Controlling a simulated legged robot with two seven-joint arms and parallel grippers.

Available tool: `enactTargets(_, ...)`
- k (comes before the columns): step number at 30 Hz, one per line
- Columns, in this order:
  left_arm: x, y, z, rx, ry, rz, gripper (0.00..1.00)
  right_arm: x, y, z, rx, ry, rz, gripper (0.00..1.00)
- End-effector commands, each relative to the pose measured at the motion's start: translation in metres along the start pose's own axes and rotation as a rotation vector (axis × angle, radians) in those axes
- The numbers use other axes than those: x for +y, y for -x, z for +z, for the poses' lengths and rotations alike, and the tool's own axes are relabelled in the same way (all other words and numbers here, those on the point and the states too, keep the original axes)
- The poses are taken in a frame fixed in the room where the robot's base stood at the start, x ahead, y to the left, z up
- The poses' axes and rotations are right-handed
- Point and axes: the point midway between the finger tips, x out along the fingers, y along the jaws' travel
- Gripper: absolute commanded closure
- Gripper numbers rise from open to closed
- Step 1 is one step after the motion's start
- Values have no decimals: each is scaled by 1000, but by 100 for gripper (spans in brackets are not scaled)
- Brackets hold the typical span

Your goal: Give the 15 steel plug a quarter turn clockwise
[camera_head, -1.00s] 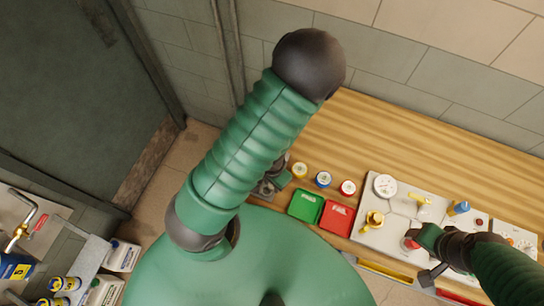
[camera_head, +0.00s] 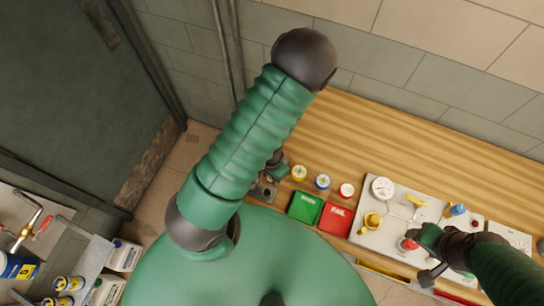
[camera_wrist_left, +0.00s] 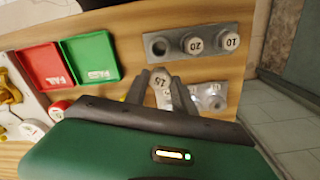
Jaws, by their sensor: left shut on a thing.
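The steel plug marked 15 (camera_wrist_left: 161,81) shows in the left wrist view between the two fingers of my left gripper (camera_wrist_left: 162,90), which is shut on it. Its lower part and whatever is directly under it are hidden by the fingers and wrist. In the head view my left gripper (camera_head: 276,168) is mostly hidden behind my green arm, at the left end of the wooden bench. My right gripper (camera_head: 424,240) is by a red knob (camera_head: 409,244) on the white panel; its fingers are too small to read.
A steel block (camera_wrist_left: 173,44) holds plugs marked 20 (camera_wrist_left: 194,44) and 10 (camera_wrist_left: 231,41) and has an empty hole. A second steel block (camera_wrist_left: 211,98) lies near the gripper. Green (camera_head: 304,207) and red (camera_head: 336,218) trays, small round jars and a white valve panel (camera_head: 385,236) sit beside them.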

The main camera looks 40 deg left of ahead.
Motion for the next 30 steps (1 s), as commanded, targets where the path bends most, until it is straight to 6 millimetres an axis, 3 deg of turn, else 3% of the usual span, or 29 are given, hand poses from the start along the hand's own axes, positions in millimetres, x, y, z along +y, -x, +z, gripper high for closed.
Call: enactTargets(30, -29, -3, -22, 0, 1, 0, 100, 0, 32, -8, 0, 0, 0, 44)
